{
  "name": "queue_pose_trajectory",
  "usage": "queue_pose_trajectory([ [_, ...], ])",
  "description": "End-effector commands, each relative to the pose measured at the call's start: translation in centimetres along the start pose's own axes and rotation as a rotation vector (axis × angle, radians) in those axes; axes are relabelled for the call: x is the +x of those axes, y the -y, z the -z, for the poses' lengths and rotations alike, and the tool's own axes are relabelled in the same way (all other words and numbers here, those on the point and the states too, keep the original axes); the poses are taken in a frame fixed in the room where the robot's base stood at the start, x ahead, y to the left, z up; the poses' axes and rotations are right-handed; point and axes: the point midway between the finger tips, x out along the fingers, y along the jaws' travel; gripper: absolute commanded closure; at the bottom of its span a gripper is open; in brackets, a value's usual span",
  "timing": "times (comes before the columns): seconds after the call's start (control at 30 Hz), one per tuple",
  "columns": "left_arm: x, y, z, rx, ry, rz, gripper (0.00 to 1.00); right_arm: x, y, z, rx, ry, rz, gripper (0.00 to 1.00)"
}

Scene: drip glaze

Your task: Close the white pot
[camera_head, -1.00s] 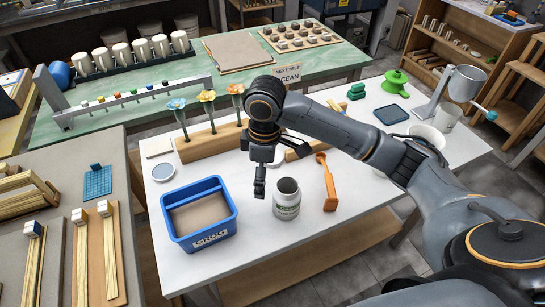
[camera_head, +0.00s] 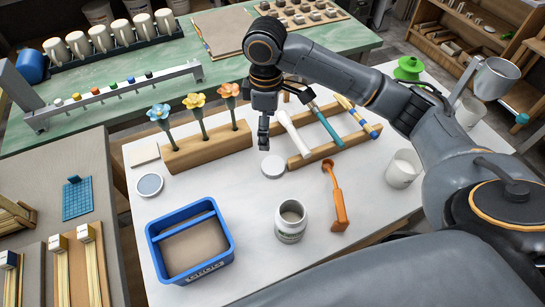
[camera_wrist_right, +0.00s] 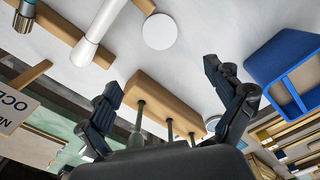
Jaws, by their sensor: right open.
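The white pot (camera_head: 291,221) is a small jar with a label. It stands upright and open-topped on the white table, between the blue tub and an orange tool. A flat round white lid (camera_head: 272,166) lies on the table behind the pot, apart from it. The lid also shows near the top of the right wrist view (camera_wrist_right: 159,31). My right gripper (camera_head: 263,145) hangs just behind the lid in the head view. Its two fingers (camera_wrist_right: 162,80) are spread and empty in the wrist view, with the lid beyond them. The left gripper is not in view.
A blue tub (camera_head: 191,240) stands left of the pot, and the orange tool (camera_head: 335,200) lies right of it. A wooden block with flowers (camera_head: 205,147) and a tool rack (camera_head: 335,148) flank the gripper. A white cup (camera_head: 403,168) is farther right.

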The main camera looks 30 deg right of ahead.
Motion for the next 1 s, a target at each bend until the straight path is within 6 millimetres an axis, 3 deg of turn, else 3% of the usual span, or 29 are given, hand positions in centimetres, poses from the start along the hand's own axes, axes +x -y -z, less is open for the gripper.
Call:
queue_pose_trajectory([
  [0.17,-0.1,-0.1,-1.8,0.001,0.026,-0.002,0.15,0.1,0.0,0.0,-0.001,0.000,0.000,0.08],
  [0.3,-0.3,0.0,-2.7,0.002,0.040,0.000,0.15,1.3,0.1,0.0,0.000,0.002,0.003,0.08],
  [0.7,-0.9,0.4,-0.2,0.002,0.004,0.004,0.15,8.1,0.0,-0.1,0.000,0.002,0.002,0.08],
  [1.0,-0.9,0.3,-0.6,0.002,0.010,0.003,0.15,8.6,0.0,0.0,0.000,-0.001,0.000,0.08],
])
